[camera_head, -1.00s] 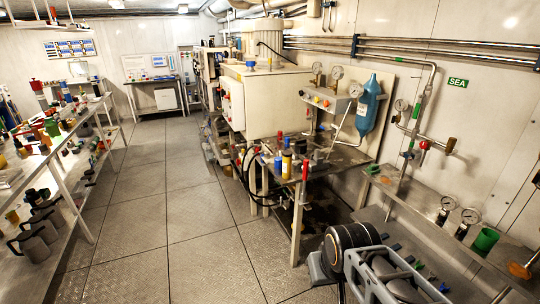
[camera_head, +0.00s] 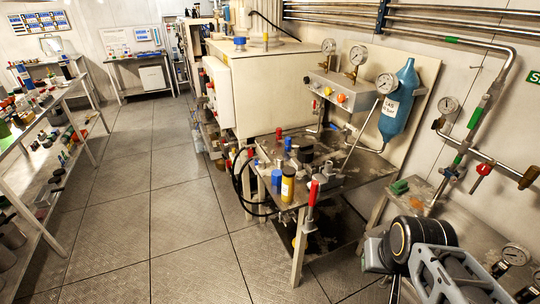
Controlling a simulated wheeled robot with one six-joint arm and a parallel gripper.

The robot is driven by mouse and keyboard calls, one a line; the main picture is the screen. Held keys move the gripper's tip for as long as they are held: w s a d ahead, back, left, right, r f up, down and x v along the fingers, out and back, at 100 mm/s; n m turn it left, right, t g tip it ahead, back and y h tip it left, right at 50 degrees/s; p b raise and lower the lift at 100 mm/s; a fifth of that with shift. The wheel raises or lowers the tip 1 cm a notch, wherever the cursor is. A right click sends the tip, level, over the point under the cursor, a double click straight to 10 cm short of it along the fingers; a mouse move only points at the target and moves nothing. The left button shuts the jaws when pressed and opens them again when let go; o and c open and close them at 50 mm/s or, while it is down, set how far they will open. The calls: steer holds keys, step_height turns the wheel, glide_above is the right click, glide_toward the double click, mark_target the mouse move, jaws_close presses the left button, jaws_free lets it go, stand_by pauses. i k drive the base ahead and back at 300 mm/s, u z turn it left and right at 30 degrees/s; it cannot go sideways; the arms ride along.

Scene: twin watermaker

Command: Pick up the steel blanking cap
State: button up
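I cannot pick out the steel blanking cap for certain. Several small dark and grey metal parts (camera_head: 306,154) lie crowded on the steel bench (camera_head: 365,167) in the middle right, too small to tell apart. A grey and black part of my arm shows at the lower right. My gripper's fingertips are not in view, so its state and anything in it are hidden.
On the bench's near edge stand a yellow cylinder (camera_head: 288,187), a blue one (camera_head: 276,178) and a red-handled tool (camera_head: 312,196). Black hoses (camera_head: 240,180) hang at its left. A blue bottle (camera_head: 398,102) hangs behind. Left shelves (camera_head: 32,143) hold many items. The floor between (camera_head: 150,215) is clear.

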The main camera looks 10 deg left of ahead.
mark_target(262, 163)
steer(key=u, duration=0.3)
steer(key=i, duration=0.8)
steer(key=u, duration=1.2)
steer(key=i, duration=0.6)
steer(key=u, duration=0.6)
